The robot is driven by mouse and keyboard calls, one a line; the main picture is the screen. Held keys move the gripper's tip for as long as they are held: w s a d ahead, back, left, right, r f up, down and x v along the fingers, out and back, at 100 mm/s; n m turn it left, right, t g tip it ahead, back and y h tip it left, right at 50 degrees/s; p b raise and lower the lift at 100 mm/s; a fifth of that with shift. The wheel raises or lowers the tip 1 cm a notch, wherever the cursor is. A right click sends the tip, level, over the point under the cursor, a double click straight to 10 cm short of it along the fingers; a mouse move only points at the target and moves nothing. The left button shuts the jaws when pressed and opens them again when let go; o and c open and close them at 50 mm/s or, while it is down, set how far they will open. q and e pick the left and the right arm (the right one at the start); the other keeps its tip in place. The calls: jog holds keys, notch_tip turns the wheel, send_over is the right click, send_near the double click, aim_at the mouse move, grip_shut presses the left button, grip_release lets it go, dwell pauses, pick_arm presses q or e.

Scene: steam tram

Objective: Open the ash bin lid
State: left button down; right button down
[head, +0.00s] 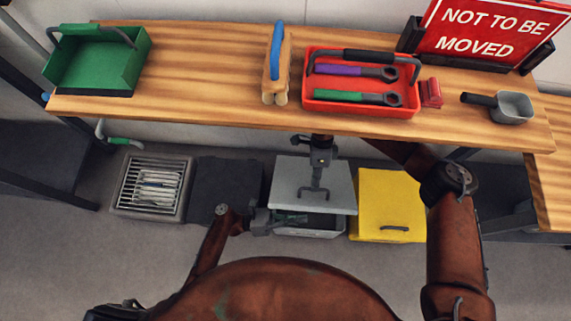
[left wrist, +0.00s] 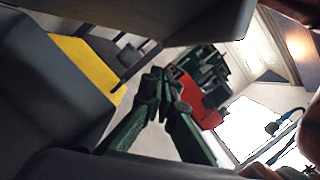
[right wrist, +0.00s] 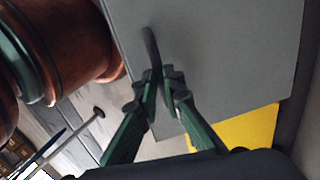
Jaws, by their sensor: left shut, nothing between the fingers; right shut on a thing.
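A grey bin (head: 310,231) stands on the floor under the workbench, and its flat grey lid (head: 290,180) sits raised and tilted above it. A gap at the lid's front shows part of the inside. My right gripper (head: 316,180) is shut on the dark lid handle (right wrist: 151,48), with the lid (right wrist: 220,60) filling much of the right wrist view. My left gripper (head: 270,221) is shut and empty at the bin's left side, close to the gap under the lid. Its closed fingers (left wrist: 160,85) show in the left wrist view.
A yellow bin (head: 378,205) stands right of the grey bin, a black box (head: 225,185) left, then a grated crate (head: 125,200). The workbench (head: 200,75) overhead holds a red tray (head: 360,109), a green caddy (head: 85,65), a brush and a scoop.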

pick_arm(q)
jog(key=shift+w+r, duration=0.6)
jog(key=shift+r, duration=0.15)
jog(key=shift+w+r, duration=0.55)
jog(key=shift+r, duration=0.2)
